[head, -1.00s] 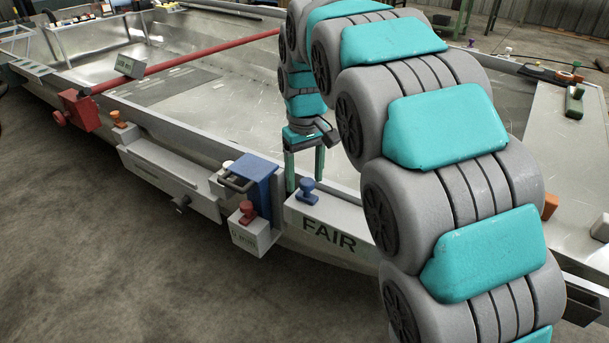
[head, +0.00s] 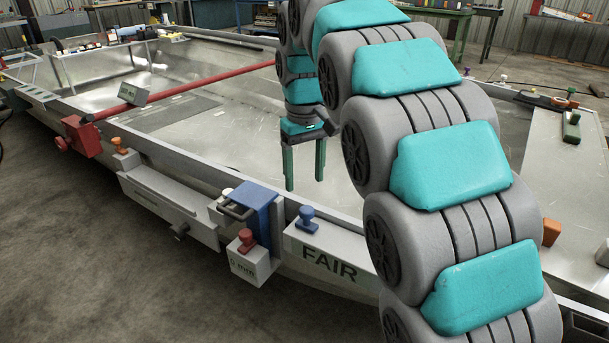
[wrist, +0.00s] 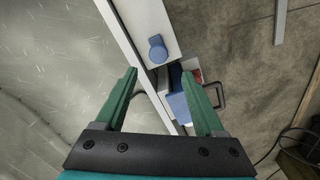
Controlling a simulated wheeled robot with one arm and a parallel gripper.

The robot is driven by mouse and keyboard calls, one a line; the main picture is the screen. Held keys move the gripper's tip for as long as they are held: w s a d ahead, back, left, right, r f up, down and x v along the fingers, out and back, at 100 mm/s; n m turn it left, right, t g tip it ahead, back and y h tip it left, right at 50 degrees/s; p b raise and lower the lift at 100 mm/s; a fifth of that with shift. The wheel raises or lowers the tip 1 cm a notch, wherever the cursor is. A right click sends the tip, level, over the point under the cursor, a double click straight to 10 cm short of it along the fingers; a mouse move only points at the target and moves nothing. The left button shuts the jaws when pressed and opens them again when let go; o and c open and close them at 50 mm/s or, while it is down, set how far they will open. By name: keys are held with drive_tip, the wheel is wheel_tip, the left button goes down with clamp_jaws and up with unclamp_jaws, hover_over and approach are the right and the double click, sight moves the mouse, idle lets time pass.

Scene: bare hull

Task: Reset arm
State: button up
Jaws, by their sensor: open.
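My gripper (head: 305,170) hangs with its fingers pointing down, open and empty, above the hull's inside just behind the near edge. In the wrist view my gripper (wrist: 170,95) shows two green fingers spread apart with nothing between them. A grey block marked FAIR (head: 335,255) sits on the hull's near edge, in front of the gripper, with a blue knob (head: 307,218) on top. The blue knob also shows in the wrist view (wrist: 157,50), ahead of the fingers. The gripper is apart from both.
The bare metal hull (head: 180,120) spans the scene. A blue bracket (head: 258,200), a box with a red knob (head: 248,260) and a red clamp (head: 80,135) with a long red bar line its near side. Concrete floor (head: 90,270) lies clear in front. Workbenches stand behind.

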drive_tip(key=shift+d, duration=0.1)
drive_tip(key=s+d+f+m, duration=0.2)
drive_tip(key=s+d+f, duration=0.2)
drive_tip(key=s, duration=0.7)
drive_tip(key=s+d+f+m+g, duration=0.1)
drive_tip(key=s+d+f, duration=0.4)
drive_tip(key=s, duration=0.6)
drive_tip(key=s+d+f+m, duration=0.3)
drive_tip(key=s+d+f, duration=0.2)
drive_tip(key=s+d, duration=0.3)
drive_tip(key=s, duration=0.4)
drive_tip(key=shift+f+g, duration=0.15)
drive_tip(key=shift+g, duration=0.25)
